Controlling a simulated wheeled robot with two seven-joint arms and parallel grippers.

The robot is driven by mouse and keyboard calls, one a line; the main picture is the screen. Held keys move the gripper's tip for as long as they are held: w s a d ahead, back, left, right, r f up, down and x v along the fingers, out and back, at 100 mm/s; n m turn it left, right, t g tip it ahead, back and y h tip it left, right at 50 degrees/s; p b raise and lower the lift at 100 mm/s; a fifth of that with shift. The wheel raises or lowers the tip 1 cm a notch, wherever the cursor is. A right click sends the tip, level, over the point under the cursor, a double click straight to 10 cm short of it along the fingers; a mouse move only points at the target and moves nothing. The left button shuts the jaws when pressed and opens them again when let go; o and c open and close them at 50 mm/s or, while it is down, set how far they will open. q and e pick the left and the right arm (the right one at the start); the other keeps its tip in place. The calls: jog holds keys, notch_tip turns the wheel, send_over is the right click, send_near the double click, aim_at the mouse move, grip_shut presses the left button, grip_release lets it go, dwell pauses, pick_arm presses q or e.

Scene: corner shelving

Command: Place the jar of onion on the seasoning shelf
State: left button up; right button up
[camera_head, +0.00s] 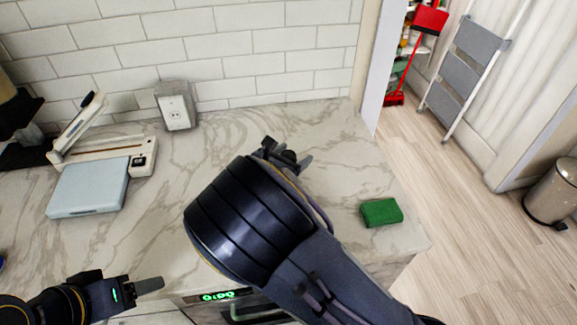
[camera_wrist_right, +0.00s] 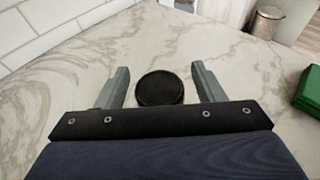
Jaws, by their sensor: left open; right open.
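In the right wrist view a round dark lid (camera_wrist_right: 159,88), seen from above, sits between the two fingers of my right gripper (camera_wrist_right: 161,85). It looks like the top of a jar; no label shows, so I cannot tell that it is onion. Gaps show on both sides of it, and the fingers are open. In the head view my right gripper (camera_head: 286,157) is over the counter, and the jar is hidden by my arm. My left gripper (camera_head: 149,285) is open and empty at the lower left. I cannot identify the seasoning shelf.
The marble counter (camera_head: 330,150) is mostly clear. A green sponge (camera_head: 381,212) lies near its right edge. Pantry shelves (camera_head: 424,48), a ladder (camera_head: 463,60) and a bin (camera_head: 553,190) stand beyond.

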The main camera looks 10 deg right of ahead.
jog(key=c, duration=1.2)
